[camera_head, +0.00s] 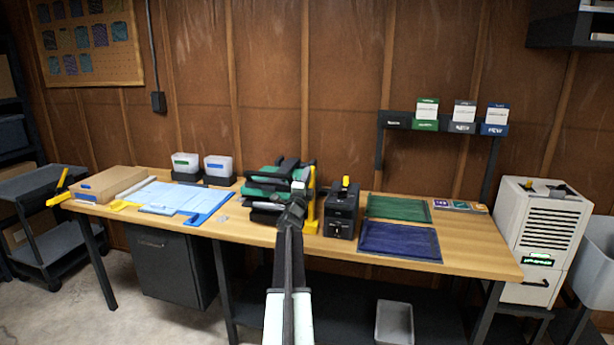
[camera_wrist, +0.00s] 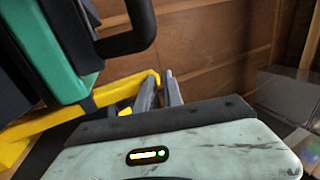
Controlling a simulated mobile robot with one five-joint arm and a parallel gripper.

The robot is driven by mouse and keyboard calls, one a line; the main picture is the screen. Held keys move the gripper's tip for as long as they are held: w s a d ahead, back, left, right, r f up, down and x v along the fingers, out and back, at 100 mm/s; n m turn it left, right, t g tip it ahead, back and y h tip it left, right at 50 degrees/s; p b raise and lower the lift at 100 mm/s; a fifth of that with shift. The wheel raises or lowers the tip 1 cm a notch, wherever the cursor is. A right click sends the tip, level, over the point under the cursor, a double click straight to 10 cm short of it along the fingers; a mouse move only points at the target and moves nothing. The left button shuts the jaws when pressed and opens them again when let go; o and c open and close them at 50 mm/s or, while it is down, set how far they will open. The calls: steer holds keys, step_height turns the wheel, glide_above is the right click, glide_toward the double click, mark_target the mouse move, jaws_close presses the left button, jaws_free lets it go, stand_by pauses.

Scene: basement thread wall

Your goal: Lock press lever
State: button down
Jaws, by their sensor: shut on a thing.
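The press (camera_head: 268,182), black and green, stands on the wooden workbench near its middle. Its yellow lever (camera_head: 311,200) stands upright at the press's right side. In the wrist view the yellow lever (camera_wrist: 110,92) runs in from the left, and its end reaches the fingers. My gripper (camera_head: 298,192) is at the press's right front, close to the lever. In the wrist view the grey fingertips of my gripper (camera_wrist: 160,88) are shut on the lever's end. The green press body (camera_wrist: 50,50) and a black handle (camera_wrist: 135,30) show at upper left. My arm hides part of the press.
A black box with a yellow knob (camera_head: 341,210) stands close to the right of the lever. Green (camera_head: 398,207) and blue (camera_head: 400,241) mats lie further right. A blue board with papers (camera_head: 170,198) and white tubs (camera_head: 186,163) are at left.

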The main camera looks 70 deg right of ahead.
steer(key=s+a, duration=0.2)
steer(key=a, duration=1.2)
steer(key=shift+r+p, duration=0.25)
steer(key=shift+p, duration=0.1)
